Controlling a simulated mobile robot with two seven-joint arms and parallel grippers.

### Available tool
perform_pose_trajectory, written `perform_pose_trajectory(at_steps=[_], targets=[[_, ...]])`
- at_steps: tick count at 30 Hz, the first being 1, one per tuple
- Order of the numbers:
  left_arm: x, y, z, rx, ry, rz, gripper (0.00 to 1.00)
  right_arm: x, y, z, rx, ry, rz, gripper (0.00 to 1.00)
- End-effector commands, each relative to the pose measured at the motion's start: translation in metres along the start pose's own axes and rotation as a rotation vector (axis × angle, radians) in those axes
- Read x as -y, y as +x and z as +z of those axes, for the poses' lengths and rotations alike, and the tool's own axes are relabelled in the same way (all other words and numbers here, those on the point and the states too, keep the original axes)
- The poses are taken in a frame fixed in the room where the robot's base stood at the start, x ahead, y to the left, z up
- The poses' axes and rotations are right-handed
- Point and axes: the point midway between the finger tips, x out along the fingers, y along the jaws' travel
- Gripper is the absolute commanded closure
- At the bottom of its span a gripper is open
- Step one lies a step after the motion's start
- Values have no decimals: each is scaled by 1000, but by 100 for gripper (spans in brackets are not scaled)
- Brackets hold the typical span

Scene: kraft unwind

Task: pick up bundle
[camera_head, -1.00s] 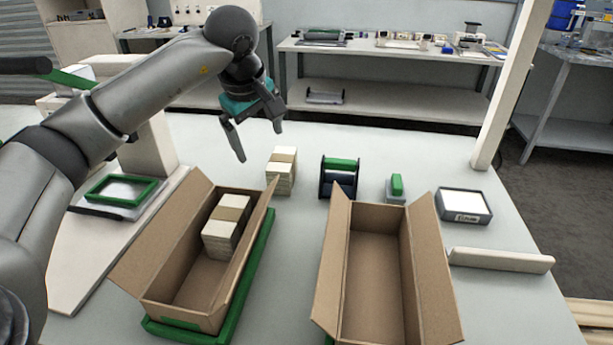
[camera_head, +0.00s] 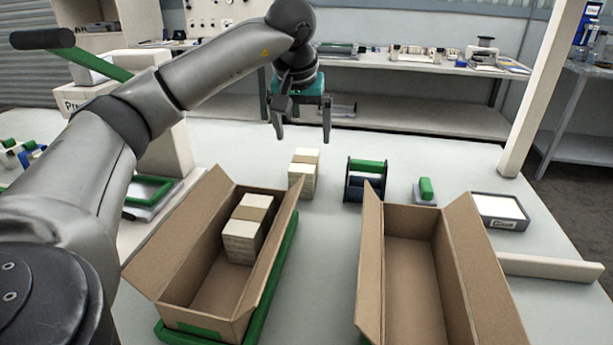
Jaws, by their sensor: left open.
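A bundle (camera_head: 303,172) of pale paper or card with a tan band stands on the table behind the left box. My left gripper (camera_head: 302,138) hangs open and empty above it, fingers pointing down, apart from the bundle. The left open cardboard box (camera_head: 160,262) sits on a green-edged base and holds another banded bundle or bundles (camera_head: 242,242) toward its far end. The right open cardboard box (camera_head: 412,275) looks empty. My right gripper is not in view.
A green and dark blue dispenser-like item (camera_head: 365,180) stands close right of the bundle. A small green-topped block (camera_head: 426,190) and a grey tray (camera_head: 500,211) are further right. A white post (camera_head: 545,90) rises at the table's back right.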

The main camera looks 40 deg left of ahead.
Motion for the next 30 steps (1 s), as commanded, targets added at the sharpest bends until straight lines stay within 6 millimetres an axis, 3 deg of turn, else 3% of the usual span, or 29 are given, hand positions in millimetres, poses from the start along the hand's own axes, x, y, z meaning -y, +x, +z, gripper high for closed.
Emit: perform_pose_trajectory(at_steps=[15, 30], targets=[[0, 61, 0, 0, -2, 1, 0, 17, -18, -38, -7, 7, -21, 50], [2, 85, -1, 0, -2, 0, 0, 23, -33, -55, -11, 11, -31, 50]])
